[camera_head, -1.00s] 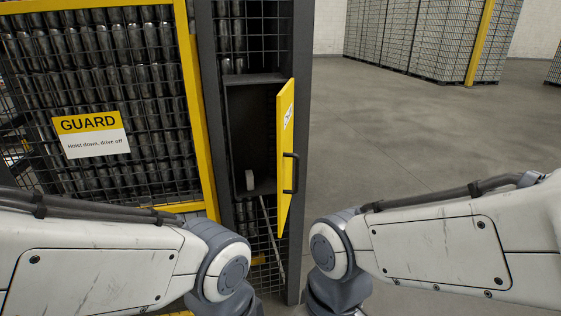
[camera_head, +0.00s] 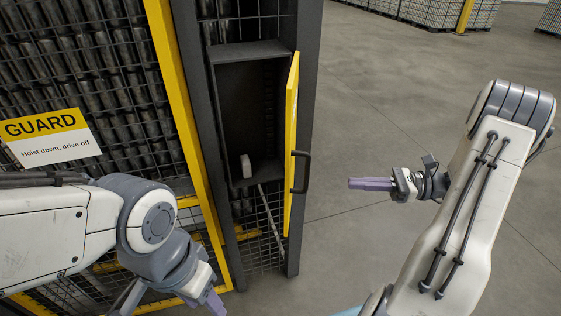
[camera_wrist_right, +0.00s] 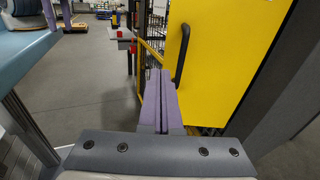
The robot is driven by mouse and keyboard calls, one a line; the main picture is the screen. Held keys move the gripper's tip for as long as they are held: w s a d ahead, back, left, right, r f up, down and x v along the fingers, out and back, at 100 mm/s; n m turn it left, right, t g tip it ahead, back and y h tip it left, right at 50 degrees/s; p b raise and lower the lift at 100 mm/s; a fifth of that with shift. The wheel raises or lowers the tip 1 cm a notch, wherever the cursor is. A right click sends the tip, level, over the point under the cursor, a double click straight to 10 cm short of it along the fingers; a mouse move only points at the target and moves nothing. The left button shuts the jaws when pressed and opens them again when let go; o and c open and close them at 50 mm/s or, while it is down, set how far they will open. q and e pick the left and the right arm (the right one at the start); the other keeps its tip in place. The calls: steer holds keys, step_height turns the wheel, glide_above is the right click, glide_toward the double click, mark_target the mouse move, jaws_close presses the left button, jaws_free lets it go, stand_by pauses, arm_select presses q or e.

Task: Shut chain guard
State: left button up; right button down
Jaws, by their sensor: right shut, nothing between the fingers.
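The yellow chain guard door (camera_head: 291,150) stands swung open, nearly edge-on in the head view, on the right side of a dark cabinet opening (camera_head: 240,105). Its black handle (camera_head: 301,172) is on the outer face. In the right wrist view the yellow door (camera_wrist_right: 225,60) fills the right side, with the handle (camera_wrist_right: 183,48) just beyond the fingertips. My right gripper (camera_head: 352,184) is shut and empty, to the right of the handle and apart from it. My left gripper (camera_head: 214,302) is low at the bottom, left of the door; its jaws are too partly seen to judge.
A mesh fence with a yellow post (camera_head: 187,125) and a GUARD sign (camera_head: 45,137) is on the left. A small pale object (camera_head: 246,166) sits inside the cabinet. The grey floor (camera_head: 400,100) right of the door is open.

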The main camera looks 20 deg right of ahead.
mark_target(308, 176)
steer(key=shift+t, duration=0.3)
steer(key=p+x, duration=0.1)
steer(key=x, duration=0.3)
steer(key=p+x, duration=0.2)
steer(key=x, duration=0.2)
steer(key=p+x, duration=0.2)
steer(key=x, duration=0.2)
steer(key=shift+w+a+r, duration=0.15)
steer(key=shift+w+r, duration=0.1)
steer(key=shift+w, duration=0.15)
steer(key=shift+w+a+f, duration=0.15)
steer(key=shift+w+a, duration=0.15)
steer(key=shift+a, duration=0.25)
steer(key=shift+d+m, duration=0.1)
steer(key=shift+m, duration=0.2)
